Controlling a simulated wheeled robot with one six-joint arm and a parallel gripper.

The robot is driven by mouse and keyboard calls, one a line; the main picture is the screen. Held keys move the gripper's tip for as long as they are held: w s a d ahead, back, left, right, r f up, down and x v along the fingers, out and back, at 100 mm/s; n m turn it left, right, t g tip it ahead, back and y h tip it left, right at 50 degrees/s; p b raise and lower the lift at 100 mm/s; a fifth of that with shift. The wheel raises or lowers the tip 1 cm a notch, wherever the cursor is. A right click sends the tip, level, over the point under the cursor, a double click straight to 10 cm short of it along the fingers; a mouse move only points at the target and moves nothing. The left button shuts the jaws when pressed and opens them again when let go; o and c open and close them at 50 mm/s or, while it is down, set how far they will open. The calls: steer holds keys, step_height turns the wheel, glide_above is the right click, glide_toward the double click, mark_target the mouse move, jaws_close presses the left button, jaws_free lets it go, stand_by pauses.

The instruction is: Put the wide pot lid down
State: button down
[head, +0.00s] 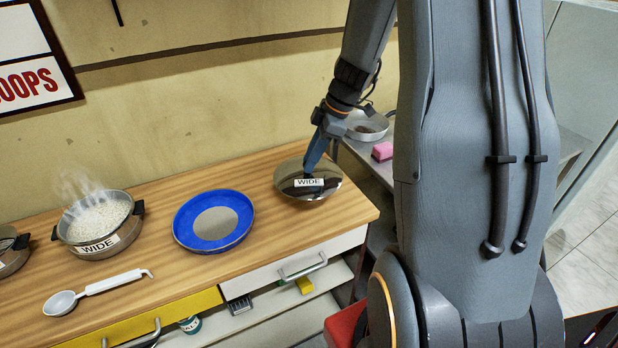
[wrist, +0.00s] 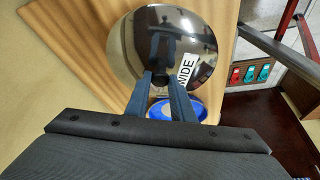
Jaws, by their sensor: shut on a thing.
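The wide pot lid (head: 322,188) is a shiny metal disc with a "WIDE" label, at the right end of the wooden counter. It also shows in the wrist view (wrist: 205,35), where its face fills the upper middle. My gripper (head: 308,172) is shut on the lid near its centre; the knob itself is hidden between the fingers. The wide pot (head: 98,226), steaming and filled with white grains, stands uncovered at the left.
A blue plate (head: 214,220) with a grey centre lies between pot and lid. A white ladle (head: 98,290) lies at the front left. Another pot (head: 10,252) is cut off at the left edge. A pink sponge (head: 382,151) and metal pan (head: 368,126) are on the side shelf.

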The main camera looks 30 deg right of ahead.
mark_target(311, 176)
steer(key=shift+f+p, duration=0.7)
steer(key=shift+f, duration=2.5)
steer(key=shift+f, duration=0.1)
steer(key=c, duration=1.5)
jaws_free()
steer(key=shift+c, duration=0.2)
steer(key=b+v, duration=0.3)
steer(key=v, duration=0.9)
steer(key=shift+a, duration=0.1)
steer(key=shift+s+a, duration=0.15)
steer(key=shift+a, duration=0.05)
steer(key=s+a+f+m+g+h, duration=0.1)
steer(key=s+a+m+h, duration=0.3)
steer(key=s+a+m, duration=0.9)
steer(key=shift+s+a+f+m, duration=0.3)
steer(key=shift+s+a+f, duration=0.6)
steer(key=shift+a, duration=0.3)
